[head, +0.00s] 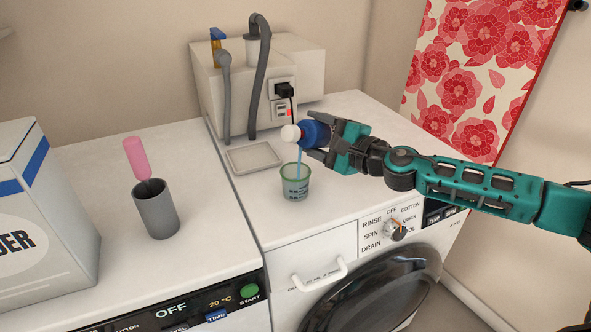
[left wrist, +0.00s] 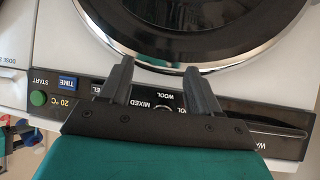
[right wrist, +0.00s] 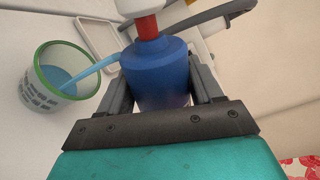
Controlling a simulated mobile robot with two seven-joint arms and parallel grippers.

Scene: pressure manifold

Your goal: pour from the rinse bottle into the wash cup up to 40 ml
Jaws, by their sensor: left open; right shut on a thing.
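The rinse bottle (head: 317,133) is blue with a white cap and, in the right wrist view, a red neck. My right gripper (head: 322,144) is shut on the bottle (right wrist: 157,75) and holds it tipped, its cap pointing left above the wash cup. A blue stream falls from the bottle into the cup (head: 295,190), which is clear with a green rim and dark markings and stands upright on the right machine. Blue liquid shows inside the cup in the right wrist view (right wrist: 75,52); its exact level is unreadable. My left gripper (left wrist: 157,72) is open and empty, above a machine's control panel.
A shallow tray (head: 254,158) lies behind the cup, before a beige unit (head: 310,65) with grey hoses. A grey holder (head: 156,212) with a pink-handled tool stands on the left machine, beside a powder box (head: 40,215). The top right of the cup is clear.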

